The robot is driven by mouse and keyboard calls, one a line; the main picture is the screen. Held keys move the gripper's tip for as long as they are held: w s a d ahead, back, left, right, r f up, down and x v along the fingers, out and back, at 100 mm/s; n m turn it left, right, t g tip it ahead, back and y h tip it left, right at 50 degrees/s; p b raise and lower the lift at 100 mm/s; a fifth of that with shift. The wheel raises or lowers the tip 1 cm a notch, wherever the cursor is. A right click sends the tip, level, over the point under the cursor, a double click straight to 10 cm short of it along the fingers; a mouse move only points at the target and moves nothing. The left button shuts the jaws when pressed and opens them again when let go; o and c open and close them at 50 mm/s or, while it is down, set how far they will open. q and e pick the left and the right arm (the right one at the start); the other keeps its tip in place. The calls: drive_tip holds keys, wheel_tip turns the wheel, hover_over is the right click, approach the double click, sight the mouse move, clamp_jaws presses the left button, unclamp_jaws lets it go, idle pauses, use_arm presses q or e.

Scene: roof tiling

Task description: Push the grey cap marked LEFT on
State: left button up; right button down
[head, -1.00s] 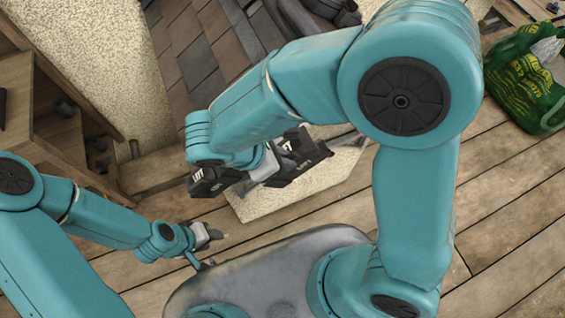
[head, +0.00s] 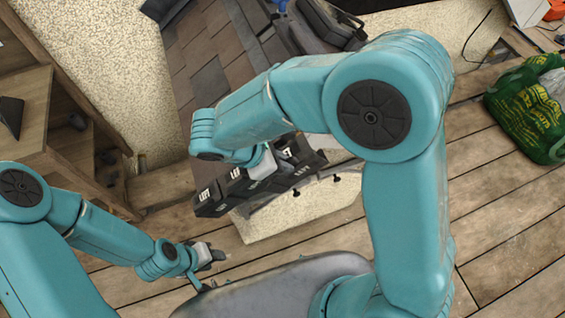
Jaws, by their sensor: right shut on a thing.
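My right gripper (head: 262,166) is shut on the dark grey cap marked LEFT (head: 210,198), at the lower edge of the tiled roof in the head view. The arm and gripper hide part of the cap, and its fit against the edge cannot be told. Another dark piece with white lettering (head: 303,172) sits at the same edge, right of the gripper. My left gripper (head: 212,255) is low at the left, away from the roof and apparently empty; its jaws are too small to read.
Brown and grey roof tiles (head: 207,82) rise behind the gripper. A dark bag or case (head: 322,25) lies higher up. A wooden shelf (head: 35,115) stands at the left, and a green and white bag (head: 530,105) lies on the plank floor at the right.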

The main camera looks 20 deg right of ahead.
drive_tip(key=shift+w, duration=0.5)
idle(0.7)
drive_tip(key=shift+w, duration=0.3)
drive_tip(key=shift+w+p, duration=0.25)
drive_tip(key=shift+p, duration=0.05)
drive_tip(key=shift+w, duration=0.6)
idle(0.4)
drive_tip(key=shift+w, duration=0.2)
drive_tip(key=shift+w+p, duration=0.1)
drive_tip(key=shift+p, duration=0.2)
idle(0.7)
drive_tip(key=c, duration=1.1)
unclamp_jaws()
drive_tip(key=shift+o, duration=0.2)
drive_tip(key=shift+a+r, duration=0.1)
